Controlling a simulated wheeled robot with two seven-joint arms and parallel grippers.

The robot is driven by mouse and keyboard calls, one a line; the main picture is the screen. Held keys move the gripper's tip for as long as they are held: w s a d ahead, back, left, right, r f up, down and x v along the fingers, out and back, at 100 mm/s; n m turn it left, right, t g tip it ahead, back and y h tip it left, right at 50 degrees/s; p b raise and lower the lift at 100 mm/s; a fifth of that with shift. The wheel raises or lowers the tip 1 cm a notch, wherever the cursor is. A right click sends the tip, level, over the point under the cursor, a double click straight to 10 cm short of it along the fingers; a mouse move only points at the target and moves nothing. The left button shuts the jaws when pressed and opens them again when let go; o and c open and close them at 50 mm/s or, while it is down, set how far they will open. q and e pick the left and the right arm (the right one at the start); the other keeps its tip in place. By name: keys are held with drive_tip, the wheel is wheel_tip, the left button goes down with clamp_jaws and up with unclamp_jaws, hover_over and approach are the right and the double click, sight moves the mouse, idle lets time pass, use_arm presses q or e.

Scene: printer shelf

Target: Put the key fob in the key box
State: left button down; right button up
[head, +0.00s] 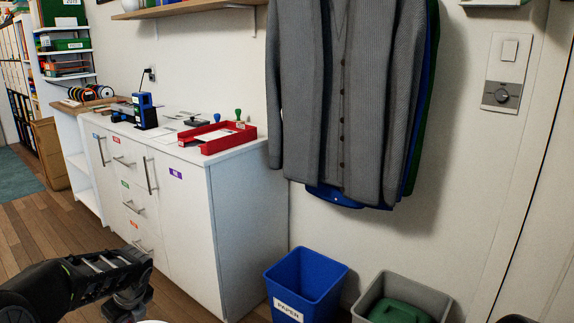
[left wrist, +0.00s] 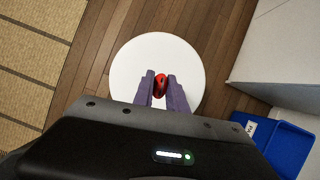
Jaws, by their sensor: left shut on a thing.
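My left gripper (left wrist: 160,78) is shut on a small red object, seemingly the key fob (left wrist: 160,86), between its two purple-grey fingers in the left wrist view. The fob is over a white round top (left wrist: 128,62); the height between them is hard to judge. In the head view my left arm reaches in at the bottom left with its gripper end (head: 132,298) near the lower edge, and the fob does not show there. I cannot pick out a key box in either view. My right gripper is not in view.
Grey cardigans (head: 350,100) hang on the wall. Wooden floor (head: 30,220) is clear at left.

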use_arm(q)
drive_tip(key=s+d+f+n+g, duration=0.2)
drive_tip(key=s+d+n+g, duration=0.35)
drive_tip(key=s+n, duration=0.5)
drive_tip(key=w+d+r+n, duration=0.1)
drive_tip(key=d+r, duration=0.2)
drive_tip(key=d, duration=0.6)
drive_tip(key=w+d+r+n, duration=0.15)
drive_tip(key=d+r, duration=0.25)
drive_tip(key=d, duration=0.5)
wheel_tip(320, 180, up, 25)
drive_tip(key=m+p, duration=0.1)
drive_tip(key=p, duration=3)
drive_tip(key=shift+w+t+h, duration=0.15)
drive_tip(key=shift+t+h, duration=0.15)
drive_tip(key=shift+t, duration=0.05)
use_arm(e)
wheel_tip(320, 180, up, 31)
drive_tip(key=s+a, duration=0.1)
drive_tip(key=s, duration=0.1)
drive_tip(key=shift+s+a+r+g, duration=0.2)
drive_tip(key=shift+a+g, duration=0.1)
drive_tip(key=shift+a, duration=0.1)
use_arm(q)
drive_tip(key=shift+d, duration=0.1)
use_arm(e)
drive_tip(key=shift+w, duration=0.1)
